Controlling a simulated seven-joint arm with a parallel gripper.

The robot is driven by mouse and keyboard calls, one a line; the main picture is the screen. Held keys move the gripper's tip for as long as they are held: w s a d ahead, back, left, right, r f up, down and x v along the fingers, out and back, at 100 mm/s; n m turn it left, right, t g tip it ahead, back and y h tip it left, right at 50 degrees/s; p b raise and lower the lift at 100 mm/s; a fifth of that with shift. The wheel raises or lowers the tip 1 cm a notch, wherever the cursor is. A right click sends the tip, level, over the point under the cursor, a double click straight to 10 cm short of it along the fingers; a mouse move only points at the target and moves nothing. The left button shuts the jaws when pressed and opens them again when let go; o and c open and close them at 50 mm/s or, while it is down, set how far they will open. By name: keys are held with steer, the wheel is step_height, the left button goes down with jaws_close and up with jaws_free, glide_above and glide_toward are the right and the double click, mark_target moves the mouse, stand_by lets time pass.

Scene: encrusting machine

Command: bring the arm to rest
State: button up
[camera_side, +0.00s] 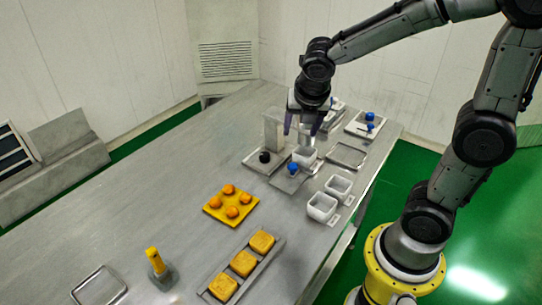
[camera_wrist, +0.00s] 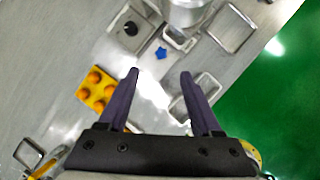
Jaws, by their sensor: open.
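My gripper (camera_side: 306,117) hangs above the far part of the metal table, by the machine's clear upright box (camera_side: 273,130) and silver cylinder. In the wrist view my gripper (camera_wrist: 160,75) shows two dark purple fingers spread apart with nothing between them. The table surface (camera_wrist: 50,75) is below the fingers. In the side view the fingers partly hide what stands behind them.
A yellow tray (camera_side: 211,209) holds several orange balls. A rack (camera_side: 225,275) holds three orange square cakes. White containers (camera_side: 322,207), a blue knob (camera_side: 293,169) and a black knob (camera_side: 265,157) stand nearby. A yellow-handled tool (camera_side: 153,259) stands at the front.

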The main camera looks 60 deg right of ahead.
steer(key=s+a+r+m+t+y, duration=0.1)
steer(key=s+a+r+m, duration=0.1)
steer(key=s+m, duration=0.5)
steer(key=s+a+r+m+t+y, duration=0.1)
steer(key=s+a+m, duration=0.3)
steer(key=m, duration=1.4)
steer(key=shift+s+a+r+y, duration=0.2)
steer(key=shift+s+r+y, duration=0.65)
steer(key=shift+s, duration=1.2)
steer(key=shift+o, duration=0.3)
steer(key=shift+r, duration=0.1)
